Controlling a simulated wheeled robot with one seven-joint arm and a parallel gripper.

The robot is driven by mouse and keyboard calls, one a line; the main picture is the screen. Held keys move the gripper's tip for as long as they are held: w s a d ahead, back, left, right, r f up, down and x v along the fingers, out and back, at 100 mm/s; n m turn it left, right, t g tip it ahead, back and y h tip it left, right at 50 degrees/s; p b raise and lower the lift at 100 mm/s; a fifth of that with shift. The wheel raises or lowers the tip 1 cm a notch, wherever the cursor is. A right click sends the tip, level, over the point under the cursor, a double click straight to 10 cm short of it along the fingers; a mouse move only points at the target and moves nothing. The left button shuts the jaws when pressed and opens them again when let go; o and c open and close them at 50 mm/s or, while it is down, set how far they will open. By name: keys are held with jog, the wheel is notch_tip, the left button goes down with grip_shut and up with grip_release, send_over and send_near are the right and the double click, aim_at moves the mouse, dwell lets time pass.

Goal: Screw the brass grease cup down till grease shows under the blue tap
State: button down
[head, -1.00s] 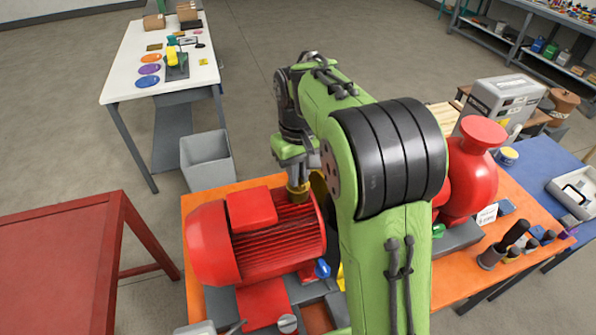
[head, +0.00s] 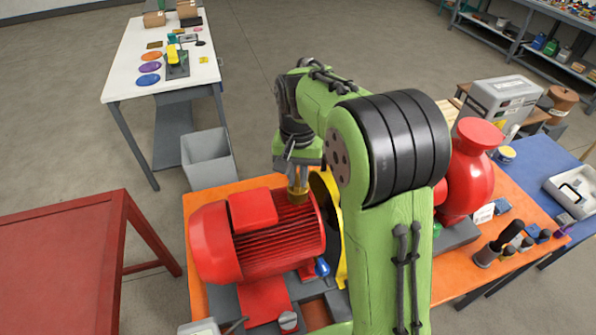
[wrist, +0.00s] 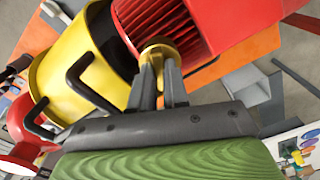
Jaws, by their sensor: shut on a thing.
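The brass grease cup (head: 298,195) stands at the end of the finned red motor (head: 255,238), beside the yellow guard (head: 338,225). In the wrist view the round brass cup (wrist: 160,48) sits between the fingertips of my gripper (wrist: 162,72), which is shut on it. My gripper (head: 298,180) points down onto the cup in the head view. A small blue part (head: 322,267), perhaps the blue tap, shows low by the motor's foot. No grease can be made out there; the part is small and partly hidden by the arm.
The yellow guard (wrist: 75,72) with black handles is close beside my gripper in the wrist view. A red pump body (head: 468,175) stands right on the orange bench (head: 455,285). A grey bin (head: 207,158) stands behind the bench. A red table (head: 65,255) is at left.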

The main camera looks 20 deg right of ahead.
aim_at(298, 179)
jog(key=shift+r+m, duration=0.1)
jog(key=shift+m, duration=0.8)
jog(key=c, duration=1.1)
grip_release()
notch_tip(298, 179, up, 16)
jog(key=shift+f+p, duration=0.15)
jog(key=shift+p, duration=1.1)
